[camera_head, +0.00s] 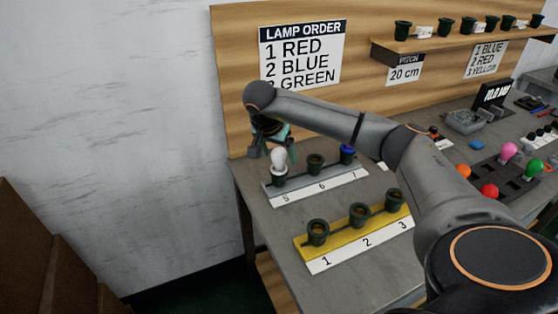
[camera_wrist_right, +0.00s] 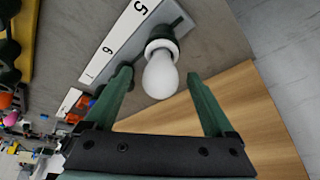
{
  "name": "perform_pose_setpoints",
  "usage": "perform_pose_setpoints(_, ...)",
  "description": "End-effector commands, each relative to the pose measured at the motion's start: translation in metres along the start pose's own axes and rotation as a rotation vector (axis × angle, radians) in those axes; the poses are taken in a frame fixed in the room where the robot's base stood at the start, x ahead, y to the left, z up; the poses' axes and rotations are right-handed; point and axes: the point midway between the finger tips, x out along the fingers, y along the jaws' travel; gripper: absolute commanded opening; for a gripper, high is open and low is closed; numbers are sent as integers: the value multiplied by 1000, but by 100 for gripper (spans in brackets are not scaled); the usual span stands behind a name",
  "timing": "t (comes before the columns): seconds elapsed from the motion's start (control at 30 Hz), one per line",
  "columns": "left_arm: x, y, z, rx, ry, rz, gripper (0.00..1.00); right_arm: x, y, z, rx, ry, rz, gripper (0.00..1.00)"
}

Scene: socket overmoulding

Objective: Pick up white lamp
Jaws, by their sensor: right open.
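The white lamp (camera_head: 278,158) stands upright in the socket above the number 5 on the grey strip (camera_head: 322,187), at the left end of the table. My right gripper (camera_head: 269,146) is just above and behind the lamp in the head view. In the right wrist view, the white lamp (camera_wrist_right: 160,75) shows between the two green fingers of the right gripper (camera_wrist_right: 160,90). The fingers are open and apart, with gaps on both sides of the lamp. My left gripper does not show.
The socket above 6 (camera_head: 316,161) is empty, and a blue lamp (camera_head: 347,151) sits in the one above 7. A yellow strip (camera_head: 350,236) with empty sockets 1 to 3 lies in front. A dark tray (camera_head: 506,184) with coloured lamps is at right. The wooden backboard (camera_head: 238,100) stands close behind.

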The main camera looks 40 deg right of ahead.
Motion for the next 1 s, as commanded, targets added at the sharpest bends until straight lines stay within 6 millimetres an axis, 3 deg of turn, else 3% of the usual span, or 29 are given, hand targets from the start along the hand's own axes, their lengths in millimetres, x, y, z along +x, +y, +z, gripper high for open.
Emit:
perform_pose_setpoints(0.13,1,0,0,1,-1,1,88,16,0,0,1,-1,0,89)
perform_pose_setpoints(0.4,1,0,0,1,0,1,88,18,-1,0,0,0,-1,88)
perform_pose_setpoints(1.0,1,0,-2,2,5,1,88,18,-1,0,0,-1,-1,20)
